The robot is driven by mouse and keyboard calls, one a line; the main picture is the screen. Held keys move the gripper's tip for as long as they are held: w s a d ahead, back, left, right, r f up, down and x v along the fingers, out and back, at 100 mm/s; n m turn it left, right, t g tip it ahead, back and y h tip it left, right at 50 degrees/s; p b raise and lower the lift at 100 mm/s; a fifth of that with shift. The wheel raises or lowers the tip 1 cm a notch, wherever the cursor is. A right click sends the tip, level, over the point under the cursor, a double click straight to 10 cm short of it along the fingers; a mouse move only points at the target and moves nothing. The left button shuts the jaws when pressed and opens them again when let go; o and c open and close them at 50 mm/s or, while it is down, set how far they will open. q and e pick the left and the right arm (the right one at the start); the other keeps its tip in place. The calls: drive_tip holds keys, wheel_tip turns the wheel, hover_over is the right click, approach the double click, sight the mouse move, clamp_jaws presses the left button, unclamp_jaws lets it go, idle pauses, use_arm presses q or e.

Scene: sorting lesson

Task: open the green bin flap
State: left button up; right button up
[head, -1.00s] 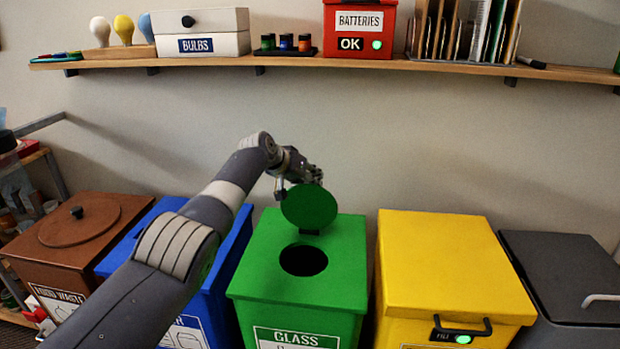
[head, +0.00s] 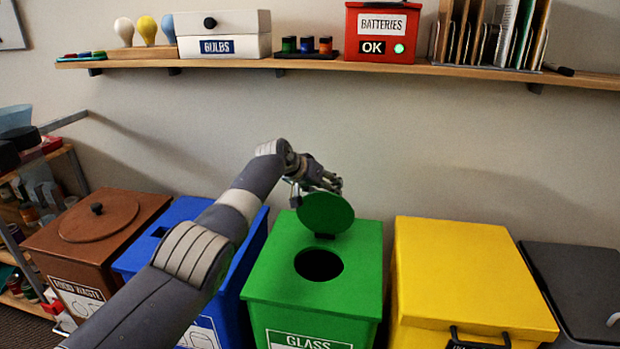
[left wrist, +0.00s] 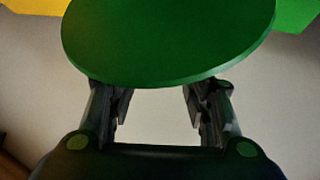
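The green glass bin (head: 300,282) stands in the row of bins, with a round dark hole (head: 318,264) uncovered in its top. Its round green flap (head: 324,212) stands raised behind the hole. My left gripper (head: 318,180) is at the upper edge of the flap, on its far side. In the left wrist view the flap (left wrist: 170,35) fills the top, and the two fingers of my left gripper (left wrist: 158,108) are apart with pale wall between them. Whether the fingers touch the flap I cannot tell. My right gripper is not in view.
A yellow bin (head: 465,270) and a grey bin (head: 580,280) stand to the right. A wall shelf (head: 300,64) runs above with boxes on it.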

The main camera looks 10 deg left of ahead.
use_arm(q)
drive_tip(key=v, duration=1.2)
drive_tip(key=shift+f, duration=0.1)
